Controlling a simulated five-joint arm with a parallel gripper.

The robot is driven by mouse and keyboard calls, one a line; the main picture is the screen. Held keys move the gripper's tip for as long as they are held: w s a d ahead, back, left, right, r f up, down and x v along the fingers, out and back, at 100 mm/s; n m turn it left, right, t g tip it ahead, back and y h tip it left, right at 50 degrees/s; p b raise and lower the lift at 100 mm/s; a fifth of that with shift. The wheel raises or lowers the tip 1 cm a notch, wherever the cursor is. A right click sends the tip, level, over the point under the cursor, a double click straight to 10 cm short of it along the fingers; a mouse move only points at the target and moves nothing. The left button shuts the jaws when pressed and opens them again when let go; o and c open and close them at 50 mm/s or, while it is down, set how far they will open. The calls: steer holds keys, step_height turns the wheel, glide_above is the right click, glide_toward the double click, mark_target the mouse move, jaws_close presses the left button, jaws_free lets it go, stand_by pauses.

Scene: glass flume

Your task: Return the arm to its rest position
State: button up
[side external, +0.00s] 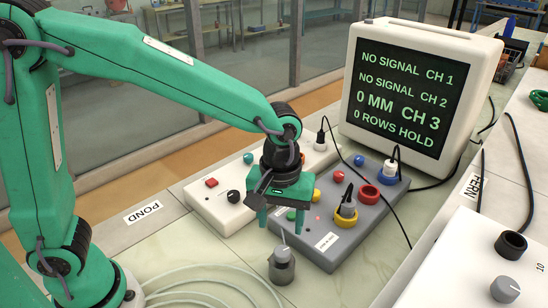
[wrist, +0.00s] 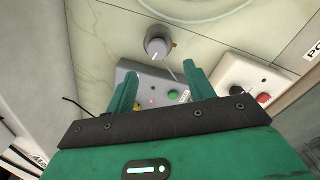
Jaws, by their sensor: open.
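My green gripper (side external: 281,227) hangs with its fingers down over the near left edge of the grey socket box (side external: 322,262). Its two fingers are apart, with nothing seen held between them. In the wrist view my gripper (wrist: 160,82) also shows spread fingers, with the grey box (wrist: 148,82) beyond them. A small grey cylinder with a pointer on top (side external: 282,268) stands upright on the bench just in front of the fingers, apart from them as far as I can tell. It also shows in the wrist view (wrist: 157,48), beyond the fingertips.
The grey box carries coloured rings; plugs with black cables stand in the yellow ring (side external: 346,218) and the blue one (side external: 388,179). A white box (side external: 213,205) with a red button lies left. A monitor (side external: 420,90) stands behind. Pale tubing (side external: 190,283) loops on the bench front left.

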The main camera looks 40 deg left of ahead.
steer(key=s+a+r+m+t, duration=0.2)
steer(key=s+a+r+m, duration=0.1)
steer(key=a, duration=0.6)
steer(key=s+a+r+m+t, duration=0.3)
steer(key=s+a+r, duration=0.3)
steer(key=a, duration=0.3)
steer(key=shift+s+a, duration=0.3)
steer(key=shift+s, duration=0.6)
steer(key=shift+r, duration=0.1)
